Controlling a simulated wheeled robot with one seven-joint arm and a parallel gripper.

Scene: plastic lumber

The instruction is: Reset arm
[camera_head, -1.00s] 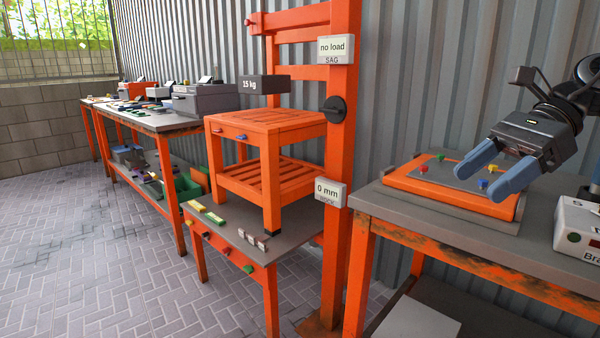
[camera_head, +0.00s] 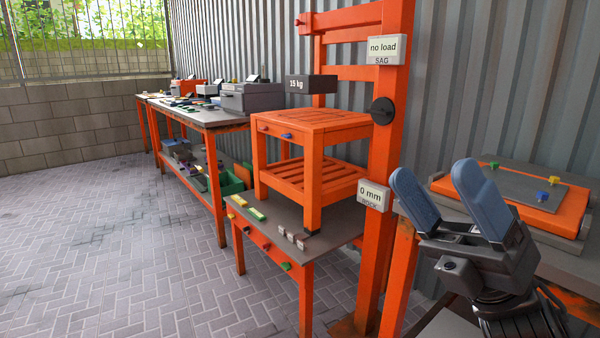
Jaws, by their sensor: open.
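My gripper (camera_head: 436,192) is at the lower right, in front of the right-hand table. Its two blue fingers point up and to the left, spread apart with nothing between them. It is open and empty. The orange panel box (camera_head: 560,217) with a grey top plate and small coloured knobs lies on the table behind my gripper. Part of that table is hidden by my gripper and wrist.
An orange test frame (camera_head: 388,150) holds an orange slatted stand (camera_head: 313,122) with a grey 15 kg weight (camera_head: 312,84) above it. Signs read "no load" (camera_head: 388,49) and "0 mm" (camera_head: 373,195). A long workbench (camera_head: 207,117) runs along the wall. The paved floor at left is clear.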

